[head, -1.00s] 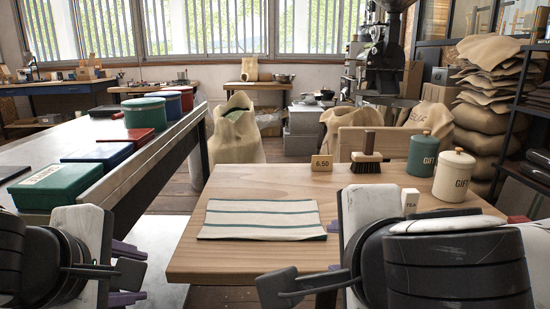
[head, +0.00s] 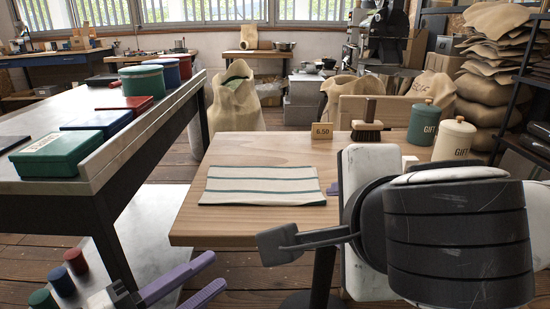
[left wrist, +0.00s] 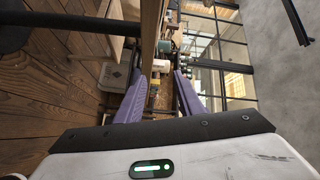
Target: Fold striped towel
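The striped towel (head: 263,185) is off-white with thin dark green stripes. It lies flat as a rectangle on the wooden table (head: 240,222), near its front left; the number of layers cannot be told. My left gripper (head: 217,271) has purple fingers, spread apart and empty, low in front of the table and clear of the towel. Its open fingers also show in the left wrist view (left wrist: 159,85). My right arm stands over the table's right front and hides most of my right gripper; only a bit of purple shows beside the towel's right edge.
A price sign (head: 322,131), a brush (head: 367,128), a green canister (head: 423,124) and a cream canister (head: 454,139) stand along the table's back. A long bench (head: 70,195) at left carries boxes and tins. A gap separates bench and table.

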